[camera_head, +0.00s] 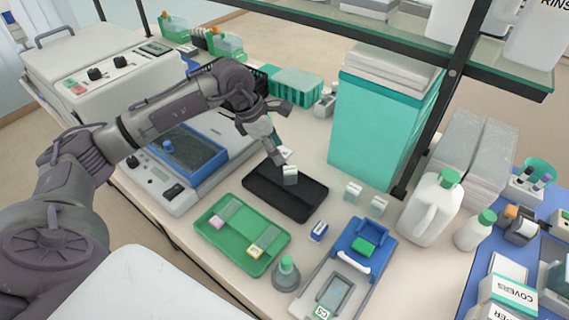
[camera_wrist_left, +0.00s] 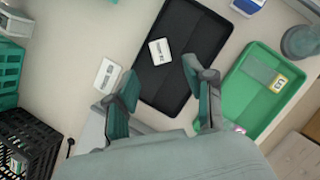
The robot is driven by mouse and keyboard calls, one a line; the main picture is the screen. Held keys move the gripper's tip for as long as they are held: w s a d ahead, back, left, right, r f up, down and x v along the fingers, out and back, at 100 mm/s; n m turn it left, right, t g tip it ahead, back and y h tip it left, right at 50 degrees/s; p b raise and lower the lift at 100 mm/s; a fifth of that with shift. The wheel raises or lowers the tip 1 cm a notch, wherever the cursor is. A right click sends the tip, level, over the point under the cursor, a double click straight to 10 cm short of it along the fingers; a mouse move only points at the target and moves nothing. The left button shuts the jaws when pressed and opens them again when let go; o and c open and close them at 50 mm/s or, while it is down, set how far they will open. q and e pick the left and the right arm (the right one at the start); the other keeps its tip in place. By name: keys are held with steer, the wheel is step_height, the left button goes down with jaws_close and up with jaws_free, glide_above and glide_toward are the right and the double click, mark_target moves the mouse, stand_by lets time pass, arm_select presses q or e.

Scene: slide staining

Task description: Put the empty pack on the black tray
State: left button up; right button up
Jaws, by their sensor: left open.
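The black tray (camera_head: 262,190) lies on the bench in front of my left gripper, and it also shows in the left wrist view (camera_wrist_left: 180,88). A small white pack with dark print (camera_wrist_left: 160,51) is on the tray, and shows in the head view (camera_head: 290,175) just below the fingers. Another white pack (camera_wrist_left: 107,76) lies on the bench just outside the tray's edge. I cannot tell which pack is empty. My left gripper (camera_head: 276,155) is open over the tray, its fingers (camera_wrist_left: 160,82) apart with nothing between them. My right gripper is out of view.
A green tray (camera_head: 212,238) with slides and small packs lies beside the black tray. Two white packs (camera_head: 353,192) stand to its right. A blue device (camera_head: 360,240), a green-capped flask (camera_head: 287,275) and a teal box stack (camera_head: 375,130) stand nearby.

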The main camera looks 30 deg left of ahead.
arm_select(q)
steer(key=v, duration=0.4)
stand_by(0.4)
